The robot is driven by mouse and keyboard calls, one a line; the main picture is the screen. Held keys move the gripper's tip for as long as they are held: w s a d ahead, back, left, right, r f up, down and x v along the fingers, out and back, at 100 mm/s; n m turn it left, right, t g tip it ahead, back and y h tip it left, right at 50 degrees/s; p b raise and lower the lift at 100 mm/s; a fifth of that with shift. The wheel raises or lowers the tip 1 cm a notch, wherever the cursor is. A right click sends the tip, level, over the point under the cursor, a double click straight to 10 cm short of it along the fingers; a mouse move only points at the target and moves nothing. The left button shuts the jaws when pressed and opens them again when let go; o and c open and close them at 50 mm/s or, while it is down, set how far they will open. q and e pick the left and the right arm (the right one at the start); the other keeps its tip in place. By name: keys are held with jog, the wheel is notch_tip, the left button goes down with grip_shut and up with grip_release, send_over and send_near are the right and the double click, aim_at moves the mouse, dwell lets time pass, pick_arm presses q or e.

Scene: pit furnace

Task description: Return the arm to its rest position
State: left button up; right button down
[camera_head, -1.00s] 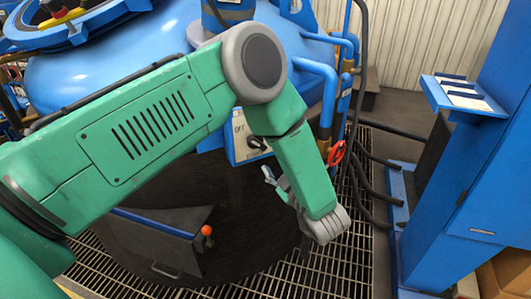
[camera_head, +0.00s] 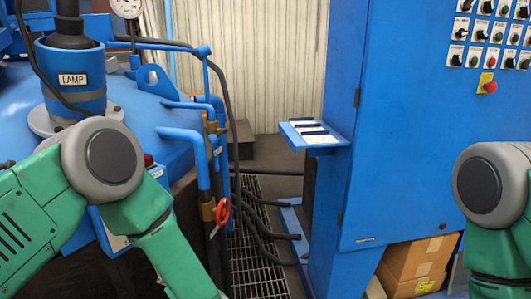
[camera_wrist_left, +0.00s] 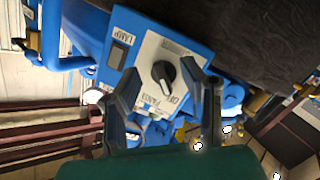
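My green left arm (camera_head: 150,215) comes in from the left in the head view. Its grey elbow joint is in front of the furnace, and the forearm runs down out of the picture. The left gripper (camera_wrist_left: 162,78) shows in the left wrist view with its two dark fingers apart and nothing between them. Beyond the fingertips is a blue and white switch box with a black knob (camera_wrist_left: 163,72) and a lamp label. I cannot tell whether a finger touches the box. My right arm (camera_head: 495,215) shows at the right edge; its gripper is out of view.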

pick_arm(q)
jog(key=s+f+m+g+h, duration=0.1)
jog(key=s+f+m+h, duration=0.65)
jog(key=f, duration=0.25)
jog(key=s+f+m+g+h, duration=0.1)
jog(key=s+f+m+g, duration=0.1)
jog(key=s, duration=0.6)
jog(key=s+a+f+m+g+h, duration=0.1)
jog(key=s+m+g, duration=0.3)
jog(key=s, duration=0.5)
jog(key=s+f+m+g+h, duration=0.2)
jog(key=s+f+m+g, duration=0.1)
jog(key=s, duration=0.5)
jog(key=shift+s+a+f+m+g, duration=0.15)
jog(key=shift+s+a+m+g, duration=0.2)
jog(key=shift+g, duration=0.15)
jog(key=shift+h, duration=0.25)
